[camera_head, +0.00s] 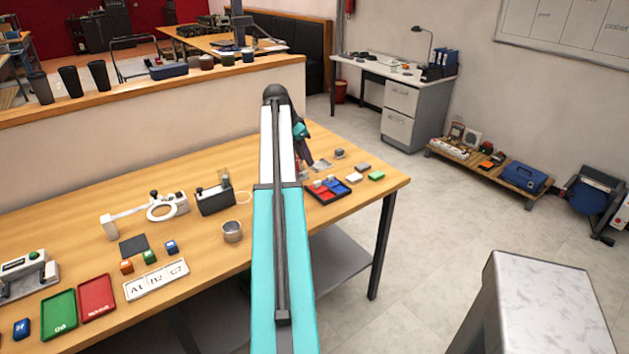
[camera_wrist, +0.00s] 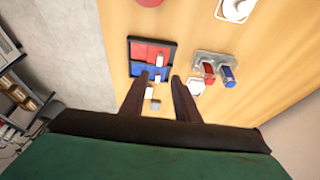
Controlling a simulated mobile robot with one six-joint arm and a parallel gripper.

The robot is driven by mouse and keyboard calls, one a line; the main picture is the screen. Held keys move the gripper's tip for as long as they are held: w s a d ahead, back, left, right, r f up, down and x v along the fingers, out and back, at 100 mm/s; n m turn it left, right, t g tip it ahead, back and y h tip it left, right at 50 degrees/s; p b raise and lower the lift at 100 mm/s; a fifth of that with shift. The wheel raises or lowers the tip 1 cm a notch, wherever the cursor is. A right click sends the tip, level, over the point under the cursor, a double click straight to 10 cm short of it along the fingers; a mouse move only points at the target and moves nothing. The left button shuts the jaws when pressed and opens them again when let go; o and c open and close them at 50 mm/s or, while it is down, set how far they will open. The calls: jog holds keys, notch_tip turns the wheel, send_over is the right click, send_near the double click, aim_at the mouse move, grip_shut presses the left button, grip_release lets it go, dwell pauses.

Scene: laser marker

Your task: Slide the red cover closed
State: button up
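My gripper (camera_wrist: 160,78) is seen from behind in the wrist view, its two dark fingers apart with nothing held between them. Past the fingertips a grey metal fixture (camera_wrist: 198,58) lies on the wooden table, to the right of the fingers. It carries a red piece (camera_wrist: 208,70) and a blue piece (camera_wrist: 228,75) side by side. I cannot tell whether the red piece is the red cover, or whether it is open or closed. In the head view my arm hides most of this area.
A black tray with red and blue halves (camera_wrist: 134,48) lies left of the fixture; it also shows in the head view (camera_head: 345,196). Small white and grey blocks (camera_wrist: 155,104) lie near it. A green block (camera_head: 376,176) sits near the table's right edge. A metal cup (camera_head: 232,232) stands left of my arm.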

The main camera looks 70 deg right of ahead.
aim_at(317, 182)
jog(key=shift+p+x, duration=1.6)
jog(key=shift+x, duration=4.85)
jog(key=shift+w, duration=0.1)
jog(key=shift+c, duration=0.2)
grip_shut()
